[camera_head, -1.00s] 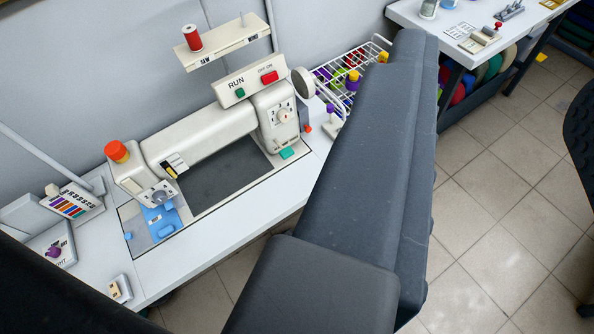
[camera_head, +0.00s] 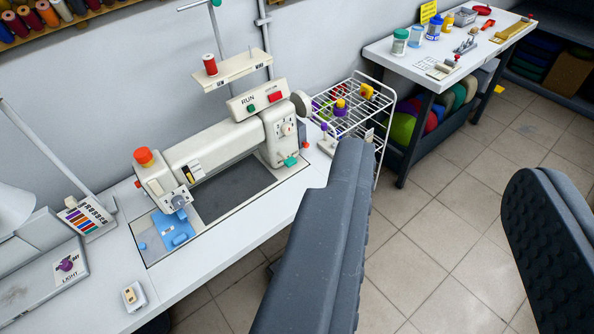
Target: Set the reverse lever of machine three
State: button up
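The white sewing machine (camera_head: 205,145) stands on the white table at left centre. A teal tab (camera_head: 290,161) juts out low on its right column, and a black slot with a cream and yellow piece (camera_head: 193,172) sits on its left front. I cannot tell which of these is the reverse lever, and no machine number reads clearly. A long dark grey body (camera_head: 325,240), probably part of my arm or gripper, rises from the bottom centre, in front of the table's right end. It touches none of the machine's controls.
A white wire rack (camera_head: 355,120) and a second table (camera_head: 408,55) with jars stand behind. The light panel (camera_head: 66,266) and a small switch box (camera_head: 133,297) lie on the table's left. Tiled floor is open at centre right.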

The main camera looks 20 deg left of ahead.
aim_at(288, 162)
jog(key=u, duration=0.1)
jog(key=i, duration=0.95)
jog(key=z, duration=0.05)
